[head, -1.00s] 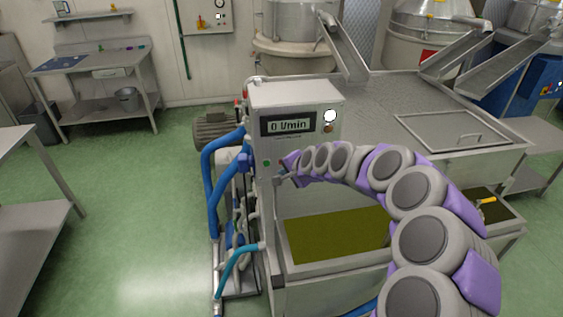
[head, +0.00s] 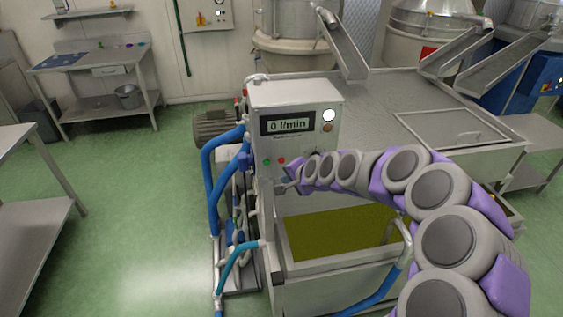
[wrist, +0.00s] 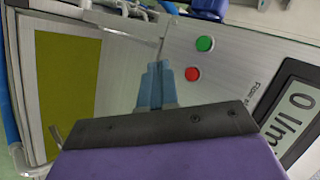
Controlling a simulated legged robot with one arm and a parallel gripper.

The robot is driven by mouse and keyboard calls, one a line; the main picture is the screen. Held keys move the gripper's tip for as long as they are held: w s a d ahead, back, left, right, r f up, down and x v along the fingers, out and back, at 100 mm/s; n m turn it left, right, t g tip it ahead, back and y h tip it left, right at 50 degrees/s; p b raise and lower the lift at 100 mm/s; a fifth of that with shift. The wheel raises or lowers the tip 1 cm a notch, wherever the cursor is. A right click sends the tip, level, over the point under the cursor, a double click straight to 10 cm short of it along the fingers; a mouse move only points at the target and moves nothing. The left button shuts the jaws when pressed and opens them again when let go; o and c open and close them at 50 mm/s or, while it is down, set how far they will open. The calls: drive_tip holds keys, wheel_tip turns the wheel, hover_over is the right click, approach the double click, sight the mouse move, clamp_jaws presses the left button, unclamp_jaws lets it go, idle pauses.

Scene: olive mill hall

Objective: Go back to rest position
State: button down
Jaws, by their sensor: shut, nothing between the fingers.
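My gripper (wrist: 157,82) shows in the wrist view with its two blue-grey fingers together and nothing between them. It is in front of the control box (head: 295,122), close to a green button (wrist: 204,44) and a red button (wrist: 193,74). Whether the fingertips touch the panel cannot be told. In the head view my arm reaches from the lower right to the box's lower face, and the fingers are small there. The box's display (head: 287,126) reads 0 l/min. A round white lamp (head: 328,115) is beside the display.
A tank of olive-green liquid (head: 335,232) lies below the arm, with a curved metal pipe (head: 405,240) at its right. Blue hoses (head: 207,185) run left of the box. A steel table (head: 30,215) stands at far left. The green floor between is clear.

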drive_tip(key=s+d+r+n+g, duration=0.1)
drive_tip(key=s+r+n+g, duration=0.15)
drive_tip(key=s, duration=0.45)
drive_tip(key=s+d+r+n+g, duration=0.1)
drive_tip(key=s+r+n, duration=0.15)
drive_tip(key=s, duration=0.45)
drive_tip(key=s+d+n+g+h, duration=0.1)
drive_tip(key=s+d, duration=0.4)
drive_tip(key=s, duration=0.6)
drive_tip(key=s+d+n+g+h, duration=0.1)
drive_tip(key=s+d+g+h, duration=0.2)
drive_tip(key=s+d, duration=0.3)
drive_tip(key=s+d+g+h, duration=0.2)
drive_tip(key=s+d, duration=0.3)
drive_tip(key=s, duration=1.2)
drive_tip(key=shift+d+n, duration=0.2)
drive_tip(key=shift+n, duration=0.2)
drive_tip(key=shift+f, duration=0.1)
